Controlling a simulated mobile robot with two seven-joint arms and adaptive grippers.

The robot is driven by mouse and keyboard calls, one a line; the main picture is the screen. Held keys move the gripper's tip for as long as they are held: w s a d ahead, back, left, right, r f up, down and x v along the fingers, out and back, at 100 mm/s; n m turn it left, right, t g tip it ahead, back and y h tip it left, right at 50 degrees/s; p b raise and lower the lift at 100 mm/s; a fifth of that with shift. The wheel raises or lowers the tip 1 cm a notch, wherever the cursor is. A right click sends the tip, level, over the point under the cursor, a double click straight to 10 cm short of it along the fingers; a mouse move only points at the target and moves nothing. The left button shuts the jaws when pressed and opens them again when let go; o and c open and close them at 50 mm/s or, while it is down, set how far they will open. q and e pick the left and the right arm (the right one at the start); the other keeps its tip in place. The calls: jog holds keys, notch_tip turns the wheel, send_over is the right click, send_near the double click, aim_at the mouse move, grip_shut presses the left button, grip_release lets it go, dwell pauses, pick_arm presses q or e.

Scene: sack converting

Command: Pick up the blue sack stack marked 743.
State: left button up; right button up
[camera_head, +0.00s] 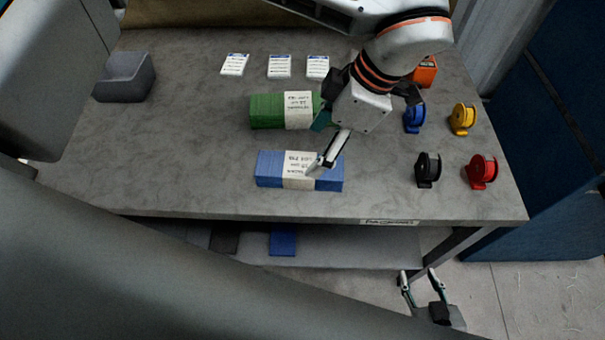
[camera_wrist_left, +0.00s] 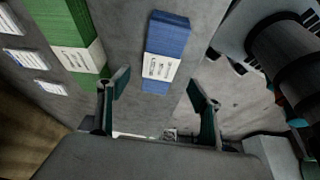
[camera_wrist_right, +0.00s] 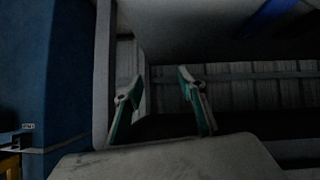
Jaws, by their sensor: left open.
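A blue sack stack (camera_head: 270,168) with a white paper band lies flat on the grey table near its front edge. The print on its band is too small to read as 743. The stack also shows in the left wrist view (camera_wrist_left: 168,38), ahead of the fingers and between them. My left gripper (camera_head: 318,148) is open and empty, above the table between the blue stack and a green stack. One finger overlaps the blue stack's band in the head view; contact cannot be told. My right gripper (camera_head: 420,280) is open and empty, low beside the table's front right; it also shows in the right wrist view (camera_wrist_right: 155,85).
The green banded sack stack (camera_head: 265,111) lies behind the blue one. Three white cards (camera_head: 279,67) lie at the back.

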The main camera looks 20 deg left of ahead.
aim_at(299, 165)
pick_arm(q)
jog(key=shift+s+f, duration=0.1)
jog(key=shift+f, duration=0.7)
jog(key=x, duration=0.3)
jog(key=a+x, duration=0.1)
jog(key=x, duration=0.3)
jog(key=shift+a+r, duration=0.1)
jog(key=c, duration=1.4)
